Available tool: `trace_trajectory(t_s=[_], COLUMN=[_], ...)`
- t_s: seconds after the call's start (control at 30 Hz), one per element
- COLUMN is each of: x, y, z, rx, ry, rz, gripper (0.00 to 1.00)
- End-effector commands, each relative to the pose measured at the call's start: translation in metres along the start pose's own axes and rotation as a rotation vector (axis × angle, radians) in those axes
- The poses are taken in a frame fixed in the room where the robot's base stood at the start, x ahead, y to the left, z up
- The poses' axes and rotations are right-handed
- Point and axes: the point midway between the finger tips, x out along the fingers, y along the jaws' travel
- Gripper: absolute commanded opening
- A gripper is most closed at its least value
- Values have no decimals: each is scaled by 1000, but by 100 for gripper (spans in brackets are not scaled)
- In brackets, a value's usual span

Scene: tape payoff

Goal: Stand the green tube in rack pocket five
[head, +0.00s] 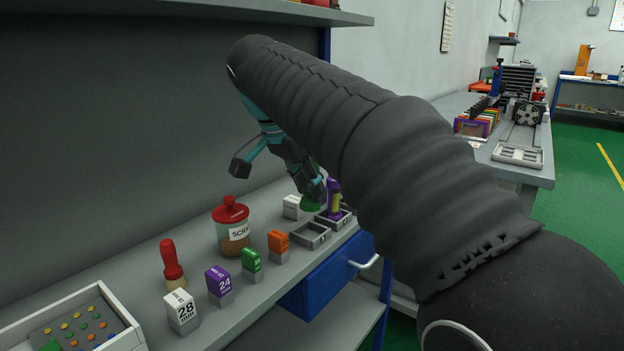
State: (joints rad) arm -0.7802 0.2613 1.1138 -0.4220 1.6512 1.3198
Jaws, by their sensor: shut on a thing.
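My gripper (311,190) is at the far end of the bench, pointing down, with its dark fingers shut on a green thing (311,205). Only a small part of the green thing shows below the fingers; I take it for the green tube. It is close above the bench, left of a purple and yellow upright piece (334,203). Grey open square pockets (311,238) lie at the bench's right edge. The purple piece appears to stand in the farther pocket (346,217). I cannot tell which pocket is five, nor whether the green thing touches anything.
A row of label blocks stands along the bench: white 28 (181,311), purple 24 (219,286), green (251,264), orange (278,246) and white (292,207). A red-lidded jar (233,234), red-handled tool (172,262) and white-walled tray (122,319) stand nearby. A shelf (260,9) overhangs.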

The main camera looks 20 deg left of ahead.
Motion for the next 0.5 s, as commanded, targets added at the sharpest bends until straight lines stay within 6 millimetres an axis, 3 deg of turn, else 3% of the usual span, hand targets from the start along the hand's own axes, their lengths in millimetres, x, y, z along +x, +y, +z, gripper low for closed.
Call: trace_trajectory(t_s=[0.5], x=[43], y=[2], z=[19], rx=[2], ry=[-2], rz=[1], gripper=[0])
